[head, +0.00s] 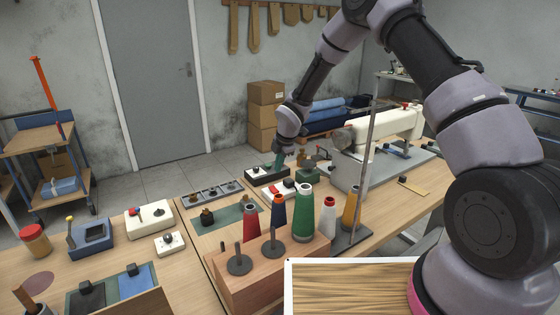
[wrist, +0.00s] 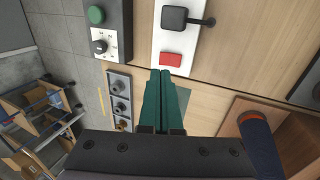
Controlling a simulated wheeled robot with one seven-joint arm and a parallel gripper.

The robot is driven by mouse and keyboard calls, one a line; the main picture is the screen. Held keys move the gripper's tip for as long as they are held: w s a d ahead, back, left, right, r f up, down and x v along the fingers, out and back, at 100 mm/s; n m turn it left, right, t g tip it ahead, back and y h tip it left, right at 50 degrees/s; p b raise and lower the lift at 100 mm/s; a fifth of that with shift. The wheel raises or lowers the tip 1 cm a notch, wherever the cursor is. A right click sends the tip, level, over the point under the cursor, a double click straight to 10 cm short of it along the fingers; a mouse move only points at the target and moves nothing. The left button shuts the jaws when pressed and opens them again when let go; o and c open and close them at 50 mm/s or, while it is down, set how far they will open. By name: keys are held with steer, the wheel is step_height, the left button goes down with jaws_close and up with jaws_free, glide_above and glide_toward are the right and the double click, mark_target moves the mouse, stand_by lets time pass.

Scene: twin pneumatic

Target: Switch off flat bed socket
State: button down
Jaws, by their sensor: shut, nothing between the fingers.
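A white socket plate with a black plug (wrist: 174,18) and a red rocker switch (wrist: 171,59) lies ahead of my gripper in the wrist view. In the head view a white plate with red on it (head: 283,188) sits beside the sewing machine, partly hidden. No label names the socket. My gripper (wrist: 161,76) has dark green fingers pressed together, empty, with their tips just short of the red rocker; I cannot tell whether they touch. In the head view my gripper (head: 278,166) points down over this part of the table. The rocker's on or off position is unclear.
A dark box with a green button (wrist: 96,15) and a dial stands left of the plate. A flat bed sewing machine (head: 385,125) is at right in the head view. Several thread cones, such as a green one (head: 303,213), stand in front of the gripper.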

mark_target(274, 186)
steer(key=x, duration=0.8)
steer(key=shift+f, duration=0.15)
steer(key=shift+w+a+f, duration=0.2)
steer(key=shift+s+d+r, duration=0.1)
steer(key=shift+s+d, duration=0.4)
steer(key=shift+s, duration=0.2)
